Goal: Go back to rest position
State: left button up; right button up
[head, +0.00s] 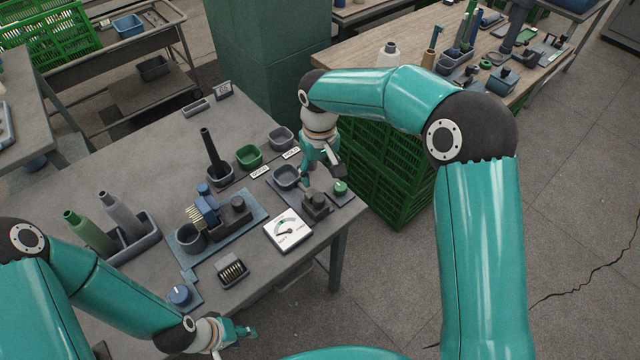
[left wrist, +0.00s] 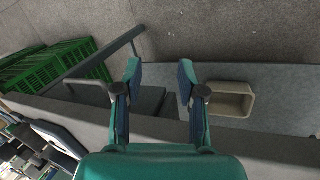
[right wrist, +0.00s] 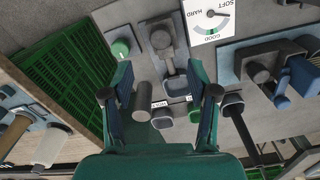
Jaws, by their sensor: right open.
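My right gripper (head: 322,172) hangs over the right end of the grey table, above the small press-like device (head: 315,205) and near the green knob (head: 340,187). In the right wrist view its fingers (right wrist: 160,92) are spread and I see nothing gripped between them. My left gripper (head: 245,333) is low at the front of the table, beyond its front edge. In the left wrist view its fingers (left wrist: 161,82) are apart and empty, with a grey surface and the floor behind them.
The grey table (head: 165,130) carries a hardness gauge (head: 288,231), a winder fixture (head: 205,212), several cups, a blue knob (head: 180,295) and a tray with cones (head: 125,235). Green crates (head: 390,180) stand right of it. A beige bin (left wrist: 230,99) is near the left gripper.

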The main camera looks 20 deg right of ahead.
jog(key=shift+r, duration=0.9)
jog(key=s+d+f+m+g+y, duration=0.1)
jog(key=s+d+f+g, duration=0.1)
jog(key=s+f, duration=0.45)
jog(key=s+d+f+g, duration=0.25)
jog(key=s+f, duration=0.25)
jog(key=f, duration=0.3)
jog(key=s+a+f+m+t+y, duration=0.3)
jog(key=s+a+f+t, duration=0.2)
jog(key=s+f, duration=0.5)
jog(key=s+a, duration=0.1)
jog(key=s, duration=0.2)
jog(key=shift+s, duration=0.2)
